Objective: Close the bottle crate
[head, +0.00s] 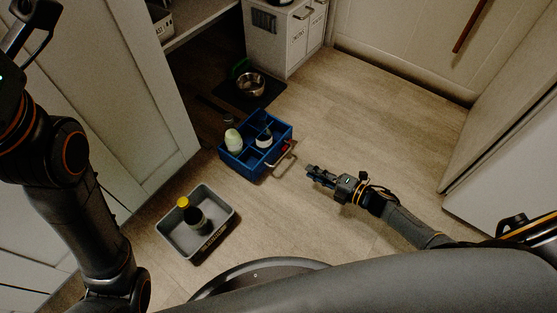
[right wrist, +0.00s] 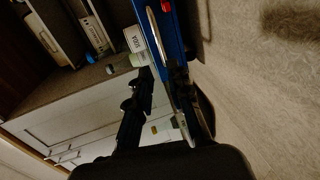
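The bottle crate (head: 238,164) is a blue open-topped box with dividers on the floor. A pale green bottle (head: 233,141) and a white, dark-topped container (head: 264,138) stand in its compartments. A silver bail handle (head: 284,167) sticks out at its right front side. My right gripper (head: 312,173) is just right of the crate, apart from it. In the right wrist view my right gripper (right wrist: 168,105) has its fingers spread, with the blue crate wall (right wrist: 184,45) and silver handle (right wrist: 157,38) beyond them. My left gripper (head: 38,20) is cut off at the upper left.
A grey tray (head: 228,236) with a yellow-capped dark bottle stands at front left. A metal bowl (head: 251,85) sits on a dark mat behind the crate. A white cabinet (head: 278,38) stands at the back. The floor on the right is clear.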

